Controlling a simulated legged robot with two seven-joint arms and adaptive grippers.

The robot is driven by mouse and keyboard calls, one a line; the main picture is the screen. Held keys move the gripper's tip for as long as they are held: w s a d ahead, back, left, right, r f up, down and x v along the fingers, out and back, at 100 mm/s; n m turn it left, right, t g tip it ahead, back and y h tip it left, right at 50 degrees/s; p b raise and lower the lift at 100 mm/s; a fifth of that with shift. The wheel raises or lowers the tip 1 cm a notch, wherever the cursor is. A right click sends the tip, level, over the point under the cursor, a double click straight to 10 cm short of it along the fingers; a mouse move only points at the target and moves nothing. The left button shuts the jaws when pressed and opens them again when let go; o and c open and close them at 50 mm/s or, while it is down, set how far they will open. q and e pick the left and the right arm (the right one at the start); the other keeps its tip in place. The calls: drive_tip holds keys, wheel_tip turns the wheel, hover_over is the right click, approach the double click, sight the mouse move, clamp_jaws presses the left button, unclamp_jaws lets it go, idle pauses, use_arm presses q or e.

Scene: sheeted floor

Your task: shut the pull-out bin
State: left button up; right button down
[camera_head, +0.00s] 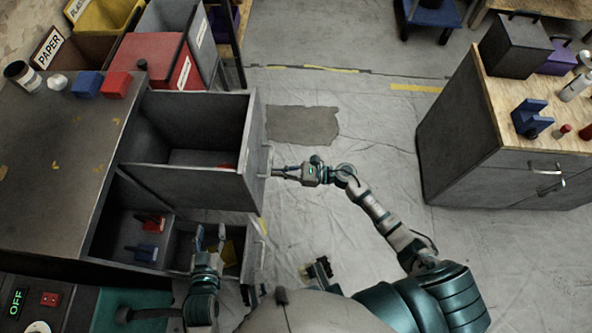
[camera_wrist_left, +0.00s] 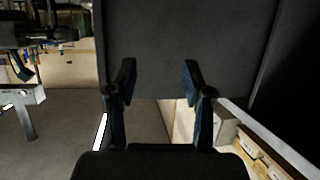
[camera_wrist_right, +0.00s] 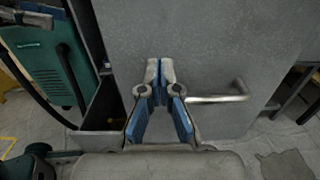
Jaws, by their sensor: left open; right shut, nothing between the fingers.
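The deep grey pull-out bin (camera_head: 190,185) stands pulled out of the dark cabinet at left in the head view, with a small red thing inside. Its front panel (camera_head: 252,150) has a bar handle, clear in the right wrist view (camera_wrist_right: 220,98). My right gripper (camera_head: 277,172) is shut and empty, its tips at the front panel beside the handle; whether they touch is unclear. My left gripper (camera_head: 210,236) is open and empty above a lower open drawer (camera_head: 260,255). In the left wrist view its open fingers (camera_wrist_left: 160,85) point toward a dark panel.
The lower compartments hold red and blue pieces (camera_head: 147,252). The cabinet top (camera_head: 50,150) carries a jar, a blue block and a red block. Sorting bins (camera_head: 160,60) stand behind. A wood-topped cabinet (camera_head: 500,150) stands at right.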

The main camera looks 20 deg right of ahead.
sight(254, 170)
drive_tip(key=x, duration=0.4)
drive_tip(key=shift+a, duration=0.25)
drive_tip(key=shift+w+a, duration=0.15)
